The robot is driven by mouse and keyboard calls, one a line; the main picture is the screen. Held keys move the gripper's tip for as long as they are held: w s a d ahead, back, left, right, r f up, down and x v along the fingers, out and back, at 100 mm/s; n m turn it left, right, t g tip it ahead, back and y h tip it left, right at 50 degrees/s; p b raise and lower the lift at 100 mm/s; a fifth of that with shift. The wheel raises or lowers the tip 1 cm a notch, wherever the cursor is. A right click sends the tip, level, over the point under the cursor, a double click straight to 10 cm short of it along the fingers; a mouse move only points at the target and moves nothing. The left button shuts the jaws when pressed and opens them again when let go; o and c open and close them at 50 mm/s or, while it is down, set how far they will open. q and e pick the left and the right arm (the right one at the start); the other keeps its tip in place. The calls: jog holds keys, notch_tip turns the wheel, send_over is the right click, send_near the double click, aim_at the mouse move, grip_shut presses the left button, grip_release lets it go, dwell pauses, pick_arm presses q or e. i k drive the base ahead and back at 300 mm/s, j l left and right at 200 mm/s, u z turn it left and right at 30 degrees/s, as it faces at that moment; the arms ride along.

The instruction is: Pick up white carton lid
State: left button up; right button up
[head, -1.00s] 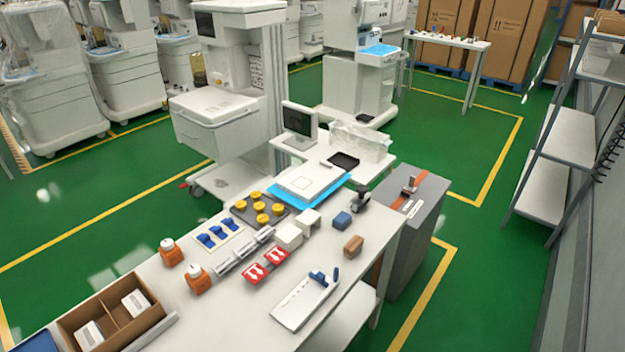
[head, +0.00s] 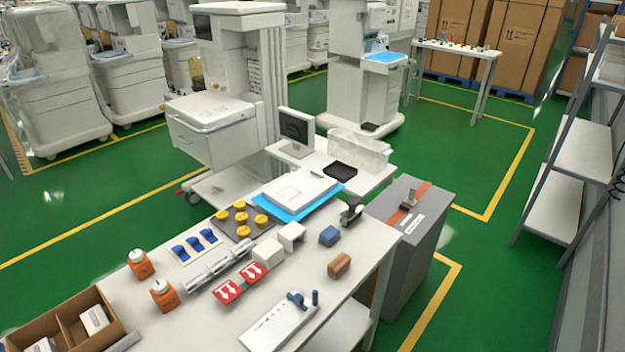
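A flat white rectangular piece (head: 296,190) with a paler marked area on top lies on a blue sheet (head: 335,190) at the far end of the long white table. It looks like the white carton lid, but I cannot tell for sure whether it is a separate lid or a closed carton. Nothing covers it. Neither of my grippers shows in the head view.
Green floor is open further right.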

aim_at(298, 190)
jog(key=i+l+u, duration=0.1)
jog(key=i+l, duration=0.15)
jog(key=i+l+u, duration=0.1)
jog(key=l, duration=0.35)
jog(key=i+l+u, duration=0.1)
jog(key=i+l, duration=0.2)
jog(key=i+l+u, duration=0.1)
jog(key=l, duration=0.4)
jog(key=i+l+u, duration=0.15)
jog(key=l, duration=0.25)
jog(key=i, duration=0.1)
